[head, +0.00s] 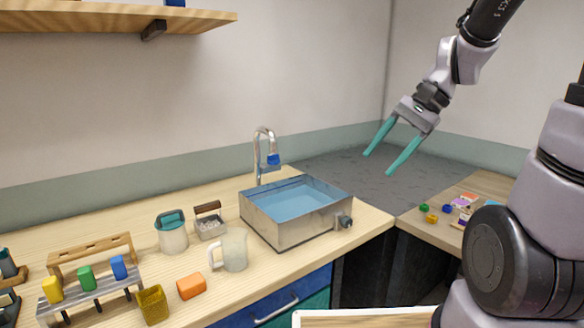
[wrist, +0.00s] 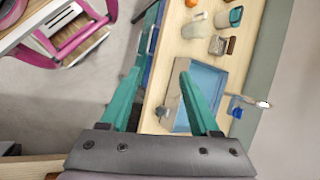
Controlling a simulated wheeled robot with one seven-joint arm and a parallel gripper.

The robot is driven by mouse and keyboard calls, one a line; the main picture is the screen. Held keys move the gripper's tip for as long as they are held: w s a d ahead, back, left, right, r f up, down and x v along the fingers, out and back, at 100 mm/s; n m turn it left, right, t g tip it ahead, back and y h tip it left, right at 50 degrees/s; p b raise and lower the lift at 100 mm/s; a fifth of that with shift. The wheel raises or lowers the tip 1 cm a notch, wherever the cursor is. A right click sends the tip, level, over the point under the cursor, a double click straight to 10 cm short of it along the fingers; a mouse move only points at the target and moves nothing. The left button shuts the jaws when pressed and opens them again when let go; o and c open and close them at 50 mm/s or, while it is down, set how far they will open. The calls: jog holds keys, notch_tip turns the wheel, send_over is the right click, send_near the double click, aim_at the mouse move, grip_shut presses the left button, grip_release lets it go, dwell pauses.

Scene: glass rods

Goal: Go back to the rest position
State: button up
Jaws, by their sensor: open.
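My gripper (head: 392,152) has two long teal fingers. It is open and empty, raised in the air to the right of the water basin (head: 262,227) and in front of the far wall corner. In the wrist view my gripper (wrist: 158,85) shows spread fingers with nothing between them; the basin (wrist: 208,82) lies beyond the right finger, which hides part of it. My arm reaches in from the upper right of the head view.
The wooden counter (head: 215,283) holds a pitcher (head: 234,250), a teal-topped jar (head: 172,233), a small caddy (head: 209,222), an orange block (head: 190,286), a yellow cup (head: 153,305) and a rack (head: 92,300) with coloured pieces. A blue-tipped faucet (head: 264,150) stands behind the basin. A pink-framed stool (wrist: 75,30) stands on the floor.

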jog(key=s+d+r+n+t+h, duration=0.2)
jog(key=r+t, duration=0.1)
jog(key=r, duration=0.2)
jog(key=s+d+r+n+t+h, duration=0.1)
jog(key=s+d+r+t+h, duration=0.1)
jog(key=r, duration=0.3)
jog(key=shift+s+d+r+n+t+h, duration=0.15)
jog(key=shift+d+r+n+t+h, duration=0.2)
jog(key=shift+d+t, duration=0.5)
